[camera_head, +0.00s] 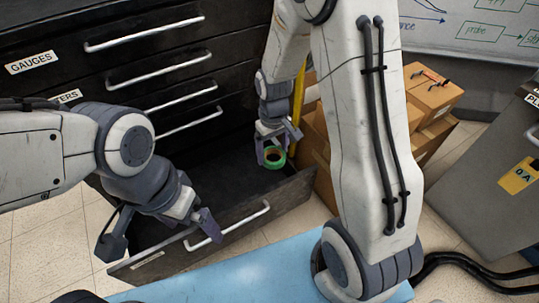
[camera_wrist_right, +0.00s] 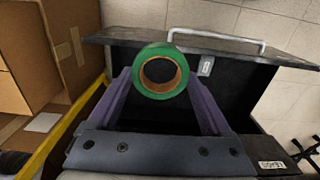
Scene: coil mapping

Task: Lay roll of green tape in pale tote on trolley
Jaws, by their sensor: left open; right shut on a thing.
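The roll of green tape (camera_head: 274,163) is in or just above the open bottom drawer, at its right end. It also shows in the right wrist view (camera_wrist_right: 143,82), with a brown inner core. My right gripper (camera_head: 272,151) is shut on the roll, its two purple fingers on either side of it in the right wrist view (camera_wrist_right: 160,92). My left gripper (camera_head: 160,232) is open and empty, fingers wide apart, by the drawer front left of its handle. I cannot make out a pale tote or a trolley in either view.
The open drawer (camera_head: 285,197) juts from a black cabinet (camera_head: 75,35) with several handled drawers. Cardboard boxes (camera_head: 430,97) and a yellow upright (camera_head: 299,92) stand close to its right. A pale blue surface (camera_head: 215,277) lies in front. A grey cabinet (camera_head: 475,190) stands at right.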

